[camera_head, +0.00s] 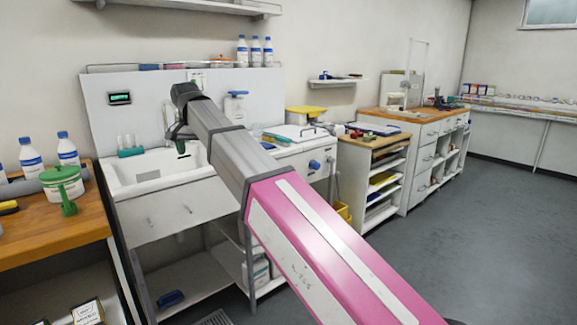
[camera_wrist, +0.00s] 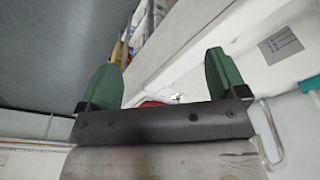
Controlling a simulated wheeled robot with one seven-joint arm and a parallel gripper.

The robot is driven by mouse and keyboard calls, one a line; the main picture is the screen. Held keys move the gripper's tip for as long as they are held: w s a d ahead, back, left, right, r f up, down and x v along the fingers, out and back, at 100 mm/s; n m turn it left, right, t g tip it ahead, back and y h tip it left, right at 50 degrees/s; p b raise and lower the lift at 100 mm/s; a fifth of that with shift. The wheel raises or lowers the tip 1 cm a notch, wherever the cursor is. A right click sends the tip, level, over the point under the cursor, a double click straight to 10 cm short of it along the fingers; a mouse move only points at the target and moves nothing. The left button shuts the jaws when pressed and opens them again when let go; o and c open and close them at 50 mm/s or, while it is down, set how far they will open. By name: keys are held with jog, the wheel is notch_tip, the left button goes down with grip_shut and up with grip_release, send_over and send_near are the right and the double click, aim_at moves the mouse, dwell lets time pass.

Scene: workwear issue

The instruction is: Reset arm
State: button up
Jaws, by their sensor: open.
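My arm (camera_head: 300,235), pink and white nearer me and grey farther out, reaches from the lower right up toward the sink. My gripper (camera_wrist: 160,85) shows in the wrist view with its two green fingers wide apart. It is open and nothing is between the fingers. In the head view my gripper (camera_head: 178,132) is small and partly hidden by the end of the arm, in front of the sink's back panel. It appears to be above the sink, holding nothing that I can see.
The white sink unit (camera_head: 160,205) has a tap and glassware. A wooden bench (camera_head: 50,236) with bottles and a green-lidded white pot (camera_head: 63,184) stands left. A shelf unit (camera_head: 372,160) and wooden-topped cabinet (camera_head: 425,115) stand behind the arm. Grey floor (camera_head: 480,240) is clear at right.

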jog(key=w+d+f+g, duration=0.1)
jog(key=w+d+f, duration=0.1)
jog(key=d+f, duration=1.15)
jog(key=w+d+f, duration=0.2)
jog(key=d+f, duration=1)
jog(key=f, duration=0.2)
jog(key=s+d+f, duration=0.6)
jog(key=d+f, duration=0.4)
jog(key=d, duration=0.1)
jog(key=s+d+f+n, duration=0.1)
jog(key=s+d+f, duration=0.5)
jog(key=d+f, duration=0.4)
jog(key=shift+s+d+g, duration=0.3)
jog(key=shift+d+g, duration=0.1)
jog(key=shift+d, duration=0.65)
jog(key=shift+f, duration=0.1)
